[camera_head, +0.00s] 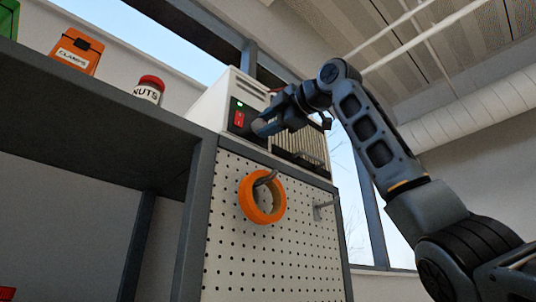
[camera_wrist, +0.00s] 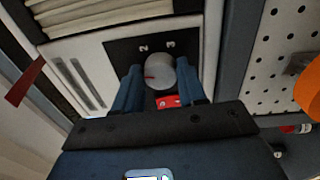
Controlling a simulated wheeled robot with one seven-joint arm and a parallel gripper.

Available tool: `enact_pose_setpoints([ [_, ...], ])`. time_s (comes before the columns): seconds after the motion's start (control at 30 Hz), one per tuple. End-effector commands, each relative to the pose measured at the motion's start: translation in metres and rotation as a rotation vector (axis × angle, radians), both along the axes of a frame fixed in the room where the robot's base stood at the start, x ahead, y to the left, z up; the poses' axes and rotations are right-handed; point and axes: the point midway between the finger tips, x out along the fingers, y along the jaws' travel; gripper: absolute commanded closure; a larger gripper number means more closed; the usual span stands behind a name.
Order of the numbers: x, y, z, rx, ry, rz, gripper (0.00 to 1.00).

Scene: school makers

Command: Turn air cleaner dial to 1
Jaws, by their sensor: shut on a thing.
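The air cleaner (camera_head: 212,103) is a white box with a grille, standing on top of the shelf unit. Its black control panel (camera_wrist: 122,49) shows the digits 2 and 3. The round grey dial (camera_wrist: 158,72) has a red mark on its left side in the wrist view. No digit 1 shows; my left finger covers part of the panel there. My gripper (camera_head: 264,127) is at the panel, with its two blue fingers on either side of the dial, shut on it. The dial is hidden in the head view. A red switch (camera_wrist: 168,102) sits below the dial.
A green light (camera_head: 240,105) is lit on the panel. An orange clamps box (camera_head: 76,50) and a nuts jar (camera_head: 149,89) stand on the shelf to the left. An orange ring (camera_head: 247,198) hangs on the pegboard (camera_head: 228,262) below.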

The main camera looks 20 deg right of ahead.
Motion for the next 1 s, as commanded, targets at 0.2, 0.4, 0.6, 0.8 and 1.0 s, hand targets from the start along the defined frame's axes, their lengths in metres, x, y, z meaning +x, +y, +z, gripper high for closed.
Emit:
enact_pose_setpoints([
  [0.2, -0.0001, 0.0003, -0.0005, -0.113, -0.034, 0.002, 0.90],
  [0.4, 0.0000, 0.0005, -0.0005, -0.170, -0.052, 0.002, 0.90],
  [0.6, 0.0000, 0.0008, -0.0008, -0.190, -0.057, 0.002, 0.90],
  [0.8, 0.0001, 0.0010, -0.0011, -0.192, -0.058, 0.003, 0.90],
  [1.0, 0.0002, 0.0010, -0.0012, -0.191, -0.058, 0.003, 0.54],
])
